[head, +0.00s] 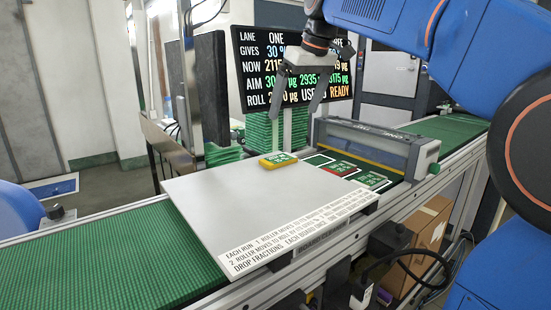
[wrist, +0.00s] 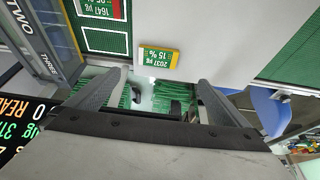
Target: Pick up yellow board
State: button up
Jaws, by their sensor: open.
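The yellow board (head: 278,160) is a small block with a yellow edge and a green top with white print. It lies flat near the back edge of the pale grey plate (head: 225,195). In the wrist view the board (wrist: 158,57) lies just beyond the gap between the fingers, and its print reads about 2037 µg and 15 %. My gripper (head: 293,112) is open and empty, above and apart from the board, in front of the dark display. In the wrist view both fingers of my gripper (wrist: 160,82) are spread wide with nothing between them.
A grey roller bar (head: 375,147) crosses the conveyor right of the plate, beside green and red boards in white-framed slots (head: 343,168). A dark display (head: 255,62) stands behind. Stacks of green boards (head: 258,130) stand behind the plate. The plate's middle is clear.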

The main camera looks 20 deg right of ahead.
send_near(279, 159)
jog(key=shift+x, duration=3.9)
jog(key=shift+w+d+r, duration=0.1)
jog(key=shift+w, duration=0.05)
jog(key=c, duration=1)
